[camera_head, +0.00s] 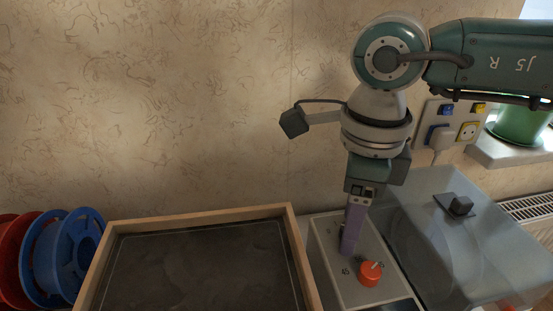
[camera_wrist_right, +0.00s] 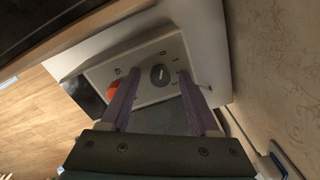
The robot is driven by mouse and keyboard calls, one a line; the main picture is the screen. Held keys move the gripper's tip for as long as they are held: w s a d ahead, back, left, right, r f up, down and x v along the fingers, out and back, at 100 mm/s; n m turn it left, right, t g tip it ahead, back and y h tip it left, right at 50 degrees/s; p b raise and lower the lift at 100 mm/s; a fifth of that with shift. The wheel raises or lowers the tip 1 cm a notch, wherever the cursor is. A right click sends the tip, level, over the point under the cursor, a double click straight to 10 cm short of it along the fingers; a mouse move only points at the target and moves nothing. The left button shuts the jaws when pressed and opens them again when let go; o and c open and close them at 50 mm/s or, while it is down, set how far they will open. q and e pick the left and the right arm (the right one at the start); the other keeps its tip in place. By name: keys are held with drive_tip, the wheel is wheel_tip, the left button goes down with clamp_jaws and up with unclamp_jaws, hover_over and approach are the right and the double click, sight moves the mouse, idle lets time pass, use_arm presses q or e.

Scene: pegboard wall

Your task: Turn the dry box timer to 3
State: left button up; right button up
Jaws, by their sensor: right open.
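A pale control panel (camera_head: 325,255) stands left of the dry box with its clear lid (camera_head: 415,215). In the right wrist view the panel (camera_wrist_right: 145,55) carries a round dark dial (camera_wrist_right: 161,74) with a light pointer mark and small printed marks, too small to read surely. An orange knob (camera_head: 370,274) sits near the panel's front right; it also shows, partly hidden by a finger, in the right wrist view (camera_wrist_right: 113,89). My right gripper (camera_head: 349,250) points down over the panel. Its purple fingers (camera_wrist_right: 158,82) are open, on either side of the dial in the wrist picture; contact cannot be told.
A wood-framed dark tray (camera_head: 200,265) stands left of the panel. Blue (camera_head: 65,255) and red (camera_head: 12,255) spools stand at the far left. Wall sockets (camera_head: 450,130) with a plug and a green pot (camera_head: 520,122) are at the right. The wall is close behind.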

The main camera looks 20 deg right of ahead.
drive_tip(key=shift+c, duration=0.4)
clamp_jaws()
